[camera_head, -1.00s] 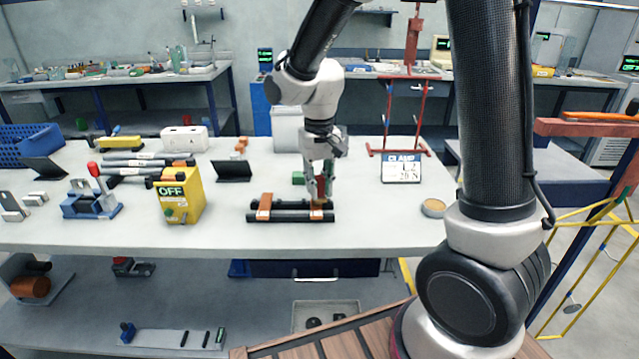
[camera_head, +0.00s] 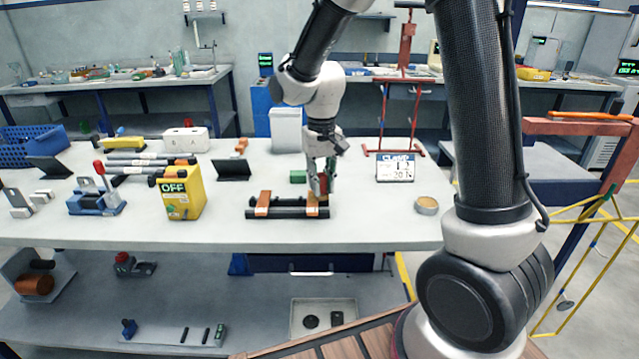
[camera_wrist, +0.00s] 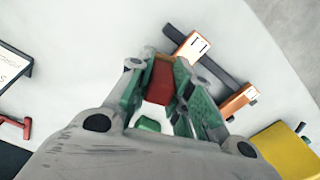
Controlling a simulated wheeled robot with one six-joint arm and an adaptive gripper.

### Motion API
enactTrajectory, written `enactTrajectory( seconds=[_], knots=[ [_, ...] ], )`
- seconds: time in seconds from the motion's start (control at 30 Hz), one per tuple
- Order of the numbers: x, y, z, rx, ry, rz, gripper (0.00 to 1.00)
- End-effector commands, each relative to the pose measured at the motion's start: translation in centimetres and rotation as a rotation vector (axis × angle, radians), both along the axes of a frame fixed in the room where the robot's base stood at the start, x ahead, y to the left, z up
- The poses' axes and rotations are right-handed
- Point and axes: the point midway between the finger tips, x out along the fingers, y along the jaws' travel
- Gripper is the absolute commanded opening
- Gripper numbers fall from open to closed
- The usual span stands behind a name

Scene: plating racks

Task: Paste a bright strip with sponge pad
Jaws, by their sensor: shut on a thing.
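My gripper (camera_head: 321,190) is shut on a red block (camera_wrist: 162,82), which looks like the sponge pad; the fingers partly cover it. In the head view it is at the right copper-orange strip (camera_head: 312,208); I cannot tell whether the block touches the strip. A second orange strip (camera_head: 263,204) lies to its left. Both cross a pair of black bars (camera_head: 288,213) on the table. The wrist view shows the two strips, one near (camera_wrist: 193,46) and one farther right (camera_wrist: 238,102), each with a white label patch.
A yellow OFF box (camera_head: 181,193) stands to the left, and a white CLAMP display (camera_head: 395,168) and a round tin (camera_head: 427,205) to the right. The white table (camera_head: 370,225) is clear in front of the bars.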

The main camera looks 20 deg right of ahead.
Motion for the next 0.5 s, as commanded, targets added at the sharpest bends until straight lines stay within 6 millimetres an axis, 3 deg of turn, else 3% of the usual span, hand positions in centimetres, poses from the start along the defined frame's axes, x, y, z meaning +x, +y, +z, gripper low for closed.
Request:
enactTrajectory(
  seconds=[0.1,0.5],
  knots=[
    [0.2,-0.1,2.2,0.002,-0.008,0.0,0.0],
    [0.4,-0.7,5.7,0.001,-0.005,-0.001,0.0]
  ],
)
